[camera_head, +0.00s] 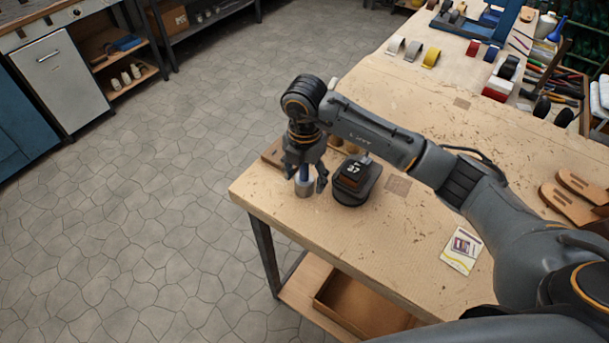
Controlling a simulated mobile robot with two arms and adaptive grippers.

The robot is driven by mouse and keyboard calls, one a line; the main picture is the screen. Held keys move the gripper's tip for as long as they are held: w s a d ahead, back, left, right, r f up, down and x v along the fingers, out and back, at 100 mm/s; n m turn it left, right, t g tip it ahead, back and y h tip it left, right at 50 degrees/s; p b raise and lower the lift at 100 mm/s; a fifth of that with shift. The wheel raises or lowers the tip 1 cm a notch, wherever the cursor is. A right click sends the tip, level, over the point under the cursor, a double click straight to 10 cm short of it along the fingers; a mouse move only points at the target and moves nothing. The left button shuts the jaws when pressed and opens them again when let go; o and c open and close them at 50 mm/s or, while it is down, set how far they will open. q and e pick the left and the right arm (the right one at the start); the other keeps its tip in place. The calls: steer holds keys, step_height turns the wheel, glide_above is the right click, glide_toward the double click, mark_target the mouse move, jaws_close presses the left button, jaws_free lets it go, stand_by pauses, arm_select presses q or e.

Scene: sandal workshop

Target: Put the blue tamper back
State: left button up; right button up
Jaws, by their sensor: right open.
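The blue tamper (304,187) stands upright near the left corner of the wooden workbench (400,228). Its metal base shows, and a little of its blue handle shows above it, between the fingers. My right gripper (305,181) points down over it, open, with one finger on each side of the tamper. I cannot tell whether a finger touches it. A wooden block (272,153) lies just behind the gripper and is partly hidden by it. My left gripper is not in view.
A black device (354,182) with a small display stands close right of the gripper. A printed card (462,249) lies nearer the front. Tape rolls (431,57) and tools fill the far end, and wooden soles (571,205) lie at right. The bench's left edge is close.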

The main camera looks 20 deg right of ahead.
step_height(320, 180, up, 11)
steer(key=b, duration=0.2)
steer(key=shift+b, duration=0.3)
steer(key=shift+r, duration=0.65)
